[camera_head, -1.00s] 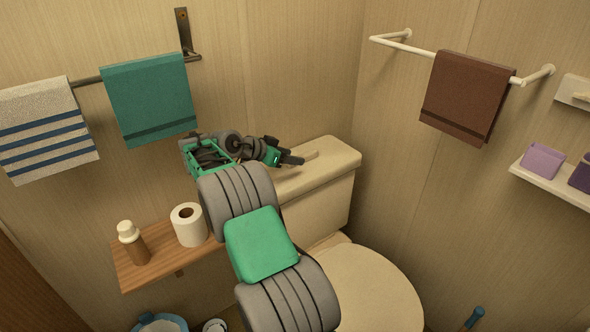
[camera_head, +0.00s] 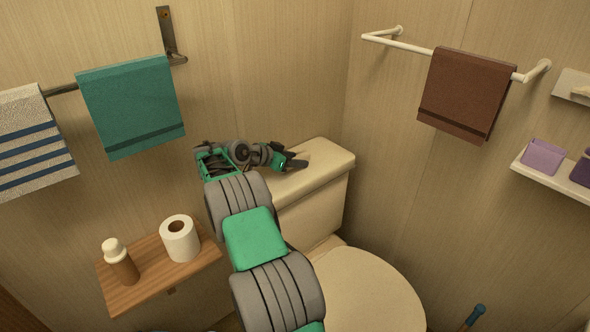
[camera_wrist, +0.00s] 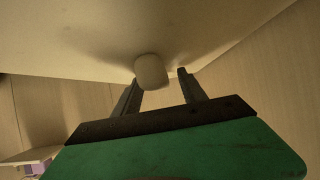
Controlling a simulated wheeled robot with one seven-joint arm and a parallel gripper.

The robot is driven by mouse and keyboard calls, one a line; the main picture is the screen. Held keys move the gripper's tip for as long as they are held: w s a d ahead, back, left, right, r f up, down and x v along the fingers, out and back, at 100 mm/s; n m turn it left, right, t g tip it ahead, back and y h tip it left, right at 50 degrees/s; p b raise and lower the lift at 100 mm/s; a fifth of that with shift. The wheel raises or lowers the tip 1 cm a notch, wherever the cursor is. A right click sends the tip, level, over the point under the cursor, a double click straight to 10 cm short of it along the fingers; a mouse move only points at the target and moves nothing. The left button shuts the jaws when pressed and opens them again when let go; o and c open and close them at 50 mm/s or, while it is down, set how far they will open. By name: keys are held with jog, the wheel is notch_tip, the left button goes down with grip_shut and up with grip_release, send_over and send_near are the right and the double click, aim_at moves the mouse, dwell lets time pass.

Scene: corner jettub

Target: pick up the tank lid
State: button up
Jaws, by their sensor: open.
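The cream tank lid (camera_head: 328,168) lies on top of the toilet tank (camera_head: 318,213) against the back corner. My gripper (camera_head: 298,164) is over the lid's left-middle part in the head view, where the arm and gripper hide part of it. In the wrist view the lid's pale surface (camera_wrist: 90,35) fills the upper part. A small rounded pale knob (camera_wrist: 151,72) stands out from it. My gripper (camera_wrist: 160,76) is open there, with its two fingertips on either side of the knob. The knob is closer to the left finger; contact cannot be told.
The closed toilet seat cover (camera_head: 365,290) is in front of the tank. A wooden shelf (camera_head: 150,285) at left holds a paper roll (camera_head: 180,240) and a brown bottle (camera_head: 122,265). Walls stand close behind and right. A teal towel (camera_head: 132,105) hangs behind the arm.

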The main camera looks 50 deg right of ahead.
jog(key=shift+r, duration=0.1)
grip_shut()
dwell(0.3)
dwell(0.9)
jog(key=shift+r, duration=0.1)
